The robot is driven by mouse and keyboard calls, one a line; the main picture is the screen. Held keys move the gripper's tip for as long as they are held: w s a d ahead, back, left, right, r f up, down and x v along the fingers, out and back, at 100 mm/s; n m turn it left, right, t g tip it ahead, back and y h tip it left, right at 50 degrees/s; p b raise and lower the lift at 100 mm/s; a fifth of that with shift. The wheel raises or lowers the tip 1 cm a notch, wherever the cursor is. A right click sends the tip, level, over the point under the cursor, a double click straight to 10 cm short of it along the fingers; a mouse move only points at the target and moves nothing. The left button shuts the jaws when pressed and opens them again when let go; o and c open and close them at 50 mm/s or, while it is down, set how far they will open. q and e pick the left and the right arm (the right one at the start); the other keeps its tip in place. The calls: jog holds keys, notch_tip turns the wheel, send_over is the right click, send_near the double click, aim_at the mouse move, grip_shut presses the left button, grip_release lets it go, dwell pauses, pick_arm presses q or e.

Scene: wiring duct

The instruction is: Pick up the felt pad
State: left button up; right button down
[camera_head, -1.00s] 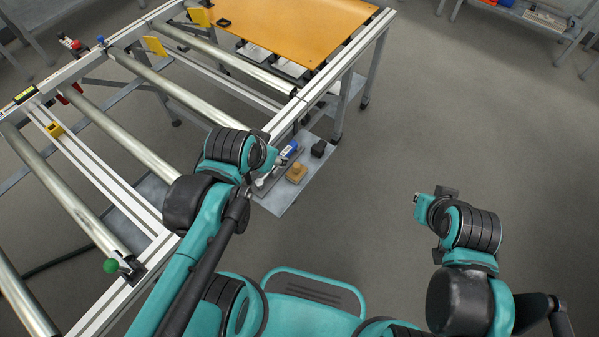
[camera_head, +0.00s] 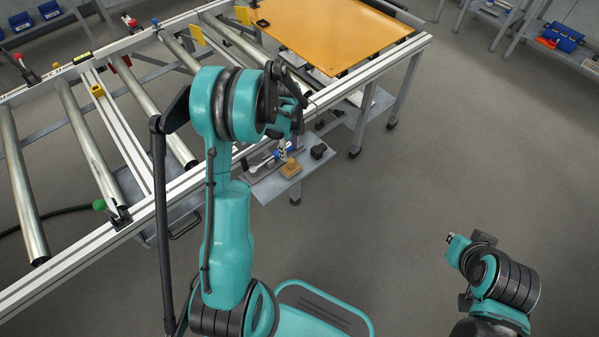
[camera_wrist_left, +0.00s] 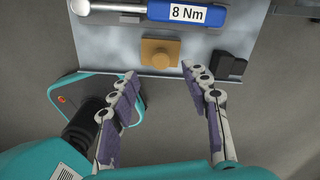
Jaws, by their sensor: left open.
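In the left wrist view the same felt pad (camera_wrist_left: 160,53) lies ahead, roughly centred between my fingertips. My left gripper (camera_wrist_left: 159,71) is open and empty, its two fingers spread on either side of the view, short of the pad. In the head view my left gripper (camera_head: 287,146) is over the shelf, partly hidden by its own wrist. My right arm's end (camera_head: 456,247) is at the lower right, far from the shelf; its fingers cannot be made out.
A blue-handled torque wrench marked 8 Nm (camera_wrist_left: 188,13) lies just behind the pad. A black block (camera_wrist_left: 230,66) stands to its right. The shelf (camera_wrist_left: 100,48) has bare metal at left. The roller table's rail (camera_head: 365,75) runs beside the shelf. Open floor lies right.

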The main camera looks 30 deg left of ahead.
aim_at(290, 160)
pick_arm(q)
jog(key=shift+f, duration=0.55)
notch_tip(290, 160, down, 3)
jog(key=shift+r+m+b, duration=0.1)
jog(key=shift+m+b, duration=0.2)
jog(key=shift+b, duration=0.35)
notch_tip(290, 160, down, 5)
jog(key=b, duration=0.2)
jog(key=shift+w+b, duration=0.1)
jog(key=shift+b, duration=0.3)
jog(key=shift+r, duration=0.1)
grip_shut()
